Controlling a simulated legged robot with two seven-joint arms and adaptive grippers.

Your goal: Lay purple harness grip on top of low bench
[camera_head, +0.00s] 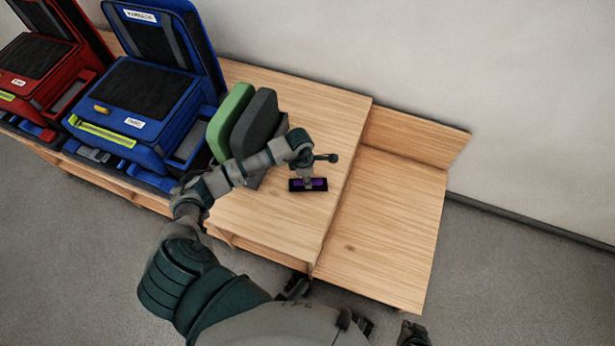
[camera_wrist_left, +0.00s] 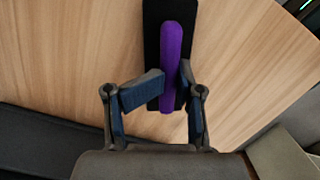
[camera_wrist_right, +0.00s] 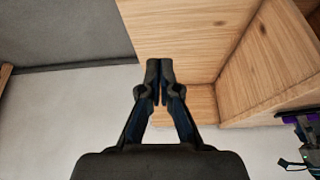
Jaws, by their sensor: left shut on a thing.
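The purple harness grip (camera_head: 317,184) is a purple bar on a black backing plate, over the right end of the higher wooden bench. My left gripper (camera_head: 308,179) is above it, pointing down. In the left wrist view, the fingers (camera_wrist_left: 167,95) are shut on the near part of the purple bar (camera_wrist_left: 177,50). I cannot tell whether the plate touches the wood. The low bench (camera_head: 385,240) is the lower wooden step at the right, with a bare top. My right gripper (camera_wrist_right: 158,75) is shut and empty beside bare wood in its wrist view.
The higher bench (camera_head: 285,215) also carries a green pad (camera_head: 230,115), a dark grey pad (camera_head: 254,122), a blue pack (camera_head: 130,100) and a red pack (camera_head: 45,70). A short wooden backboard (camera_head: 415,137) stands behind the low bench, against the wall.

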